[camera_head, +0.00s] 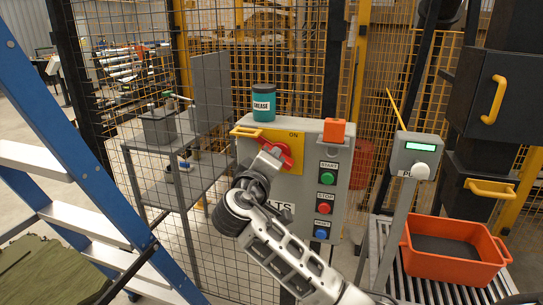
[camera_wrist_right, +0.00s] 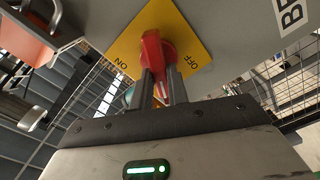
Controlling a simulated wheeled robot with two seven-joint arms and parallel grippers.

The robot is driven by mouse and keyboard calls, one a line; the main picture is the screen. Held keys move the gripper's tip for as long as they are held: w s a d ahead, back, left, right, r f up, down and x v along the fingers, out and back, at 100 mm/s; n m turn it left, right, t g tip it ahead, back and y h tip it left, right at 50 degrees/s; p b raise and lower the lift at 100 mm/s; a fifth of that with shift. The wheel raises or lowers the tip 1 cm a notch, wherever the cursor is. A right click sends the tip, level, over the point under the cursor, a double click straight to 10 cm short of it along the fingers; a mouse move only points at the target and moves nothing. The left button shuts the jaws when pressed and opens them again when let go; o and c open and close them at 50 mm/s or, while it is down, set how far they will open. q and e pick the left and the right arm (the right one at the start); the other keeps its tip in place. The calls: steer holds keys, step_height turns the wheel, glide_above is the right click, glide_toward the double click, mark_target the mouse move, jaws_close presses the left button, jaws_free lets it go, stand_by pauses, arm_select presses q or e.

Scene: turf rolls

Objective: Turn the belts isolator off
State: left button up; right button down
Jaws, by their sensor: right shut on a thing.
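The belts isolator is a red rotary handle (camera_head: 285,158) on a yellow plate (camera_head: 247,132), on the front of a grey control box (camera_head: 342,190). The box's label is partly covered by my arm; "LTS" shows. My right gripper (camera_head: 267,163) reaches the handle from below. In the right wrist view, its two dark fingers (camera_wrist_right: 160,88) are shut on the red handle (camera_wrist_right: 152,50), one on each side. "ON" and "OFF" are both readable on the yellow plate (camera_wrist_right: 128,40) there. The handle lies between the two words; which setting it is at is unclear. My left gripper is not in view.
Green START (camera_head: 327,178), red STOP (camera_head: 324,208) and blue (camera_head: 321,233) buttons line the box's right side. A teal grease tin (camera_head: 263,103) and an orange block (camera_head: 334,130) sit on top. A blue ladder (camera_head: 75,150) stands left; an orange tub (camera_head: 452,262) lies right on rollers.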

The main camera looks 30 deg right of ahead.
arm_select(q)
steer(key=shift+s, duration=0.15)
arm_select(e)
steer(key=n, duration=0.5)
steer(key=shift+f+n, duration=0.25)
steer(key=shift+n, duration=0.15)
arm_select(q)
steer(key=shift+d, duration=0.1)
arm_select(e)
steer(key=c, duration=1.4)
jaws_free()
steer(key=shift+a, duration=0.1)
steer(key=shift+o, duration=0.2)
arm_select(q)
steer(key=b, duration=0.1)
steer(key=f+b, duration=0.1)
steer(key=b, duration=0.1)
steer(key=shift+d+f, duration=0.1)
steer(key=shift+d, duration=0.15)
arm_select(e)
steer(key=v, duration=1.6)
